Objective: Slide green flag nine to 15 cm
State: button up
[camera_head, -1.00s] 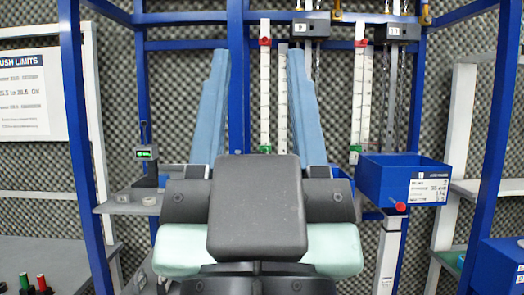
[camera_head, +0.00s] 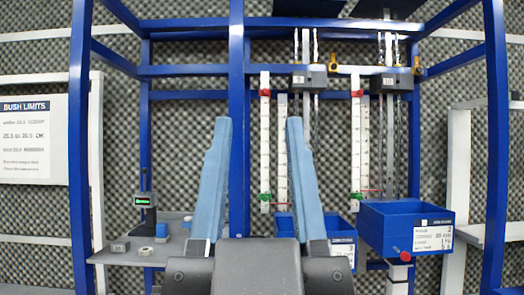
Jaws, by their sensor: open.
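Two white upright scales stand behind my gripper. The left scale (camera_head: 265,140) is under a grey block marked 9 (camera_head: 299,80). It has a red flag (camera_head: 265,92) near its top and a green flag (camera_head: 265,196) near its bottom. The right scale (camera_head: 356,140), under a block that seems marked 10 (camera_head: 388,80), has a similar red flag (camera_head: 356,93) and green flag (camera_head: 356,197). My gripper (camera_head: 258,121) points upward with its two blue fingers wide apart and nothing between them. The left scale shows between the fingers, apparently farther back. The scale numbers are too small to read.
A blue bin (camera_head: 402,238) with a label and red knob stands at right. Another blue bin (camera_head: 340,228) is partly hidden behind my gripper. A grey shelf (camera_head: 125,256) at left holds a small display device (camera_head: 145,200). Blue frame posts (camera_head: 80,150) flank the rig.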

aim_at(264, 198)
jog(key=i+z, duration=0.2)
jog(key=i, duration=0.4)
jog(key=i+j+z, duration=0.15)
jog(key=i, duration=0.45)
jog(key=i+j+z, duration=0.2)
jog(key=i, duration=0.35)
